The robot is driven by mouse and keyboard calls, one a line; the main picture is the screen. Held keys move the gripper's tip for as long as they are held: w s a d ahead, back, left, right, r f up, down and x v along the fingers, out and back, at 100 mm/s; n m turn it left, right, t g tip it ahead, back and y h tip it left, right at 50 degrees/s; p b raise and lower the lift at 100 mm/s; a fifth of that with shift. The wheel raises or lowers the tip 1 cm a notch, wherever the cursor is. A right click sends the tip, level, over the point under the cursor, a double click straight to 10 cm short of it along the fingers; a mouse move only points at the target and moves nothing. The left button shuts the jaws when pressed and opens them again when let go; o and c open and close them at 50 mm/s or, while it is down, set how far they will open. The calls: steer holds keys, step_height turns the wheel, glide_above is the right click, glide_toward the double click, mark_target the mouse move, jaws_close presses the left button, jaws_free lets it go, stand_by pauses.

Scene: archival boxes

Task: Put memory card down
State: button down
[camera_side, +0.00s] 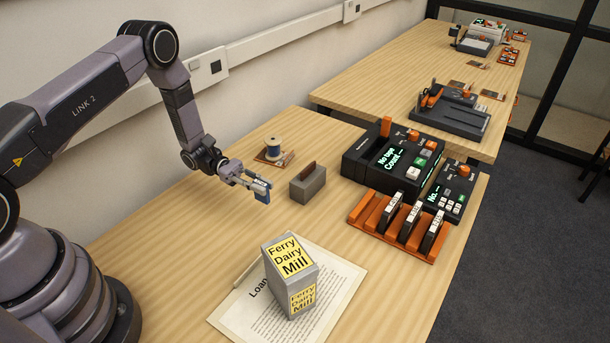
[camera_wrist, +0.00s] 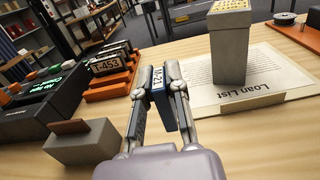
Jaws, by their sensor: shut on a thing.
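The memory card is most likely the small blue piece (camera_side: 262,191) with a pale label, which also shows in the wrist view (camera_wrist: 160,98). My gripper (camera_side: 254,183) is shut on it, with one finger on each side. In the wrist view my gripper (camera_wrist: 158,90) holds it roughly upright, and part of the label is hidden by a finger. In the side view the card is left of a grey block (camera_side: 308,188) with a brown piece standing in its top. The card and block look apart. Whether the card touches the table cannot be told.
A grey box (camera_side: 290,273) labelled Ferry Dairy Mill stands on a Loan List sheet (camera_side: 342,272). An orange rack (camera_side: 372,217) holds black cartridges. A black device (camera_side: 352,165) reads No tape. Bare wood lies left of the sheet.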

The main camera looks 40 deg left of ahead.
steer(key=shift+g, duration=0.3)
steer(key=s+a+f, duration=0.1)
steer(key=a+f, duration=0.1)
steer(key=s+a+f, duration=0.1)
steer(key=s+a, duration=0.1)
steer(key=shift+s+a+f, duration=0.15)
steer(key=shift+f, duration=2.1)
steer(key=shift+f, duration=0.1)
steer(key=c, duration=1.1)
jaws_free()
steer(key=shift+c, duration=0.2)
